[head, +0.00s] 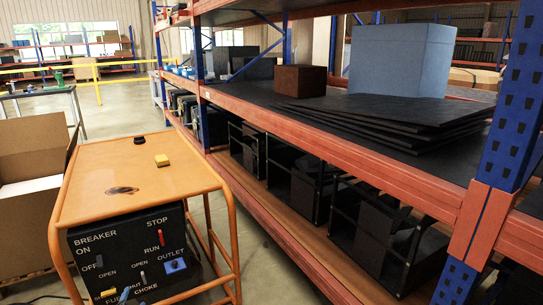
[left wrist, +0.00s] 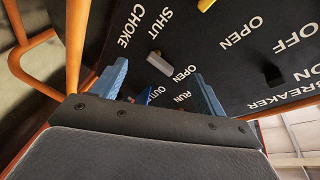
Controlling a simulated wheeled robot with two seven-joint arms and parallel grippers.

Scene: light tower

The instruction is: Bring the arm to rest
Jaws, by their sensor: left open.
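The generator's black control panel (head: 120,255) faces me under an orange top, with printed labels for breaker, stop, run, outlet, fuel and choke. My left gripper (head: 134,298) is low at the front of the panel near the choke label, at the bottom edge of the head view. In the left wrist view its two blue fingers (left wrist: 157,88) are spread apart with nothing held between them. A small grey lever (left wrist: 156,61) on the panel shows beyond the fingers. The blue outlet (head: 175,265) is to the right. My right gripper is not in view.
The orange generator top (head: 105,175) carries a yellow block (head: 161,160) and a black cap (head: 139,140). An open cardboard box (head: 35,150) is at left. A shelf rack (head: 320,125) with dark sheets and a blue box (head: 400,60) fills the right.

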